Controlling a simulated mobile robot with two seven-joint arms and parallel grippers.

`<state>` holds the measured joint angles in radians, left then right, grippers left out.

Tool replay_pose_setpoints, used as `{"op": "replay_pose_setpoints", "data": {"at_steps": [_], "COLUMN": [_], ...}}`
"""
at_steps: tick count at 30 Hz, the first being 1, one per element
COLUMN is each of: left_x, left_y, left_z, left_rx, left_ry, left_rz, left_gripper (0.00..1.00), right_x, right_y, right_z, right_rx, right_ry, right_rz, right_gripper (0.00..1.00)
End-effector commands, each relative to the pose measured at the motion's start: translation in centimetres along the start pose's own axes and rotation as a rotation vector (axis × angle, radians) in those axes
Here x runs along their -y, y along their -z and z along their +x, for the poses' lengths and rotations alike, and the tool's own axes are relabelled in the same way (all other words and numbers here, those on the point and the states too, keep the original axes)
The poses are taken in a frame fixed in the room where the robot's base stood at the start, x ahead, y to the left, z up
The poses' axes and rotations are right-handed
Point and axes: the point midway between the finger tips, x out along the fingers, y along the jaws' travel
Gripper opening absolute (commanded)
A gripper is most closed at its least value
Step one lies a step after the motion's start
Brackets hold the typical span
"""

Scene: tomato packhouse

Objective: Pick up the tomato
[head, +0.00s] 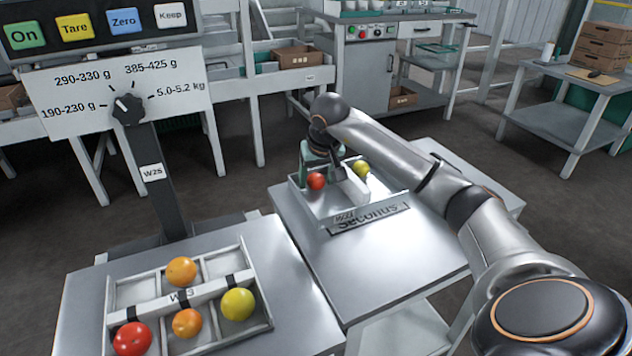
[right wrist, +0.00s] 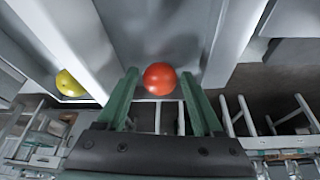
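A red tomato (head: 316,181) lies in the tray labelled seconds (head: 366,218), in its left compartment. A yellow tomato (head: 361,168) lies in the same tray, past a light divider. My right gripper (head: 320,168) reaches down into the tray at the red tomato. In the right wrist view the red tomato (right wrist: 160,78) shows between the tips of the two green fingers (right wrist: 160,82), with a gap on each side, so the gripper is open. The yellow tomato (right wrist: 70,83) is off to the left there. My left gripper is not in view.
A divided tray (head: 262,325) on the near left table holds red, orange and yellow tomatoes. A scale post with a dial (head: 127,108) and buttons stands behind it. The metal table (head: 345,270) in front of the seconds tray is bare. Benches stand behind.

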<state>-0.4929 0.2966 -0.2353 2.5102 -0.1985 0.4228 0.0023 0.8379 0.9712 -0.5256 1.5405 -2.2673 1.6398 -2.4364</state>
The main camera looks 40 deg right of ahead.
Motion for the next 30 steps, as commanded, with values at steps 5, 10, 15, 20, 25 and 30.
{"op": "replay_pose_setpoints", "data": {"at_steps": [5, 10, 15, 20, 25, 30], "left_x": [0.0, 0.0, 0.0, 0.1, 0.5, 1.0], "left_y": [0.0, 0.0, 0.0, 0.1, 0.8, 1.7], "left_z": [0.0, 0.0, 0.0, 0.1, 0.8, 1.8], "left_rx": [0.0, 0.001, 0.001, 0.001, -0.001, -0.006], "left_ry": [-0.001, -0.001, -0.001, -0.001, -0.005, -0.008], "left_rz": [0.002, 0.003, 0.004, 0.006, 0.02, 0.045], "left_gripper": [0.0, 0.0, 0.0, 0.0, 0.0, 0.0], "right_x": [0.0, 0.0, 0.0, 0.0, 0.0, 0.2], "right_y": [0.0, 0.0, 0.0, 0.2, 0.9, 0.9], "right_z": [0.0, 0.0, -0.1, -0.4, -2.0, -5.3], "right_rx": [-0.001, -0.001, -0.001, -0.002, -0.002, -0.007], "right_ry": [0.0, 0.0, 0.0, 0.0, 0.0, 0.0], "right_rz": [0.0, 0.0, 0.0, 0.001, 0.0, -0.003], "right_gripper": [0.47, 0.28, 0.26, 0.26, 0.26, 0.26]}}
